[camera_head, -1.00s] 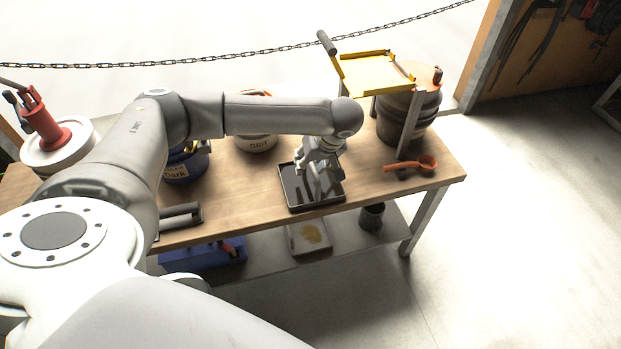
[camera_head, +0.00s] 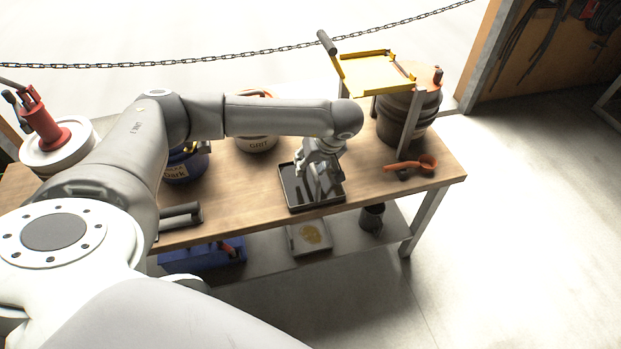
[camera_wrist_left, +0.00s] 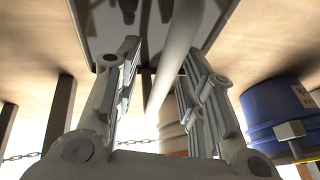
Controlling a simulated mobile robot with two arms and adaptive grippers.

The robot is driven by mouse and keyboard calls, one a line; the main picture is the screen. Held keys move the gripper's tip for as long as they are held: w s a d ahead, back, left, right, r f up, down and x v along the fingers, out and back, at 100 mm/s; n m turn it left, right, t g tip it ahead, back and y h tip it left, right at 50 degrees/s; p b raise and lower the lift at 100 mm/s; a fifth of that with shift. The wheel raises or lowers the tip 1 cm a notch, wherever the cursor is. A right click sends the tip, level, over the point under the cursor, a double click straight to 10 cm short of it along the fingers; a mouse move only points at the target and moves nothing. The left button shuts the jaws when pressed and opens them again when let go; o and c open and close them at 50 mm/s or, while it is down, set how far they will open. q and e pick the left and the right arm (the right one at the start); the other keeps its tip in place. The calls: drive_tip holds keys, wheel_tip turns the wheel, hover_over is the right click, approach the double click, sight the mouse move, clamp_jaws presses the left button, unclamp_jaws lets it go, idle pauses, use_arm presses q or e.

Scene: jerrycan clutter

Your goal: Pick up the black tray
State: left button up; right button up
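The black tray (camera_head: 287,192) lies on the wooden workbench near its front edge, right of centre in the head view. My left gripper (camera_head: 324,195) points down over the right part of the tray, and its fingers overlap the tray in the picture. In the left wrist view the two fingers (camera_wrist_left: 160,50) stand apart, with the tray's grey, shiny surface (camera_wrist_left: 105,28) beyond the tips. A pale rod-like shape crosses between the fingers; I cannot tell what it is. I cannot tell whether the fingers touch the tray. My right gripper is not in view.
On the workbench (camera_head: 235,205) stand a grit bucket (camera_head: 256,144), a blue bucket (camera_head: 183,168), a brown bucket (camera_head: 408,115) and an orange scoop (camera_head: 425,164). A yellow-topped stand (camera_head: 375,75) is at the back. A lower shelf holds a blue box (camera_head: 200,256) and a dark cup (camera_head: 371,217).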

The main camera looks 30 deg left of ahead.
use_arm(q)
clamp_jaws()
drive_tip(key=shift+r, duration=0.25)
idle(0.4)
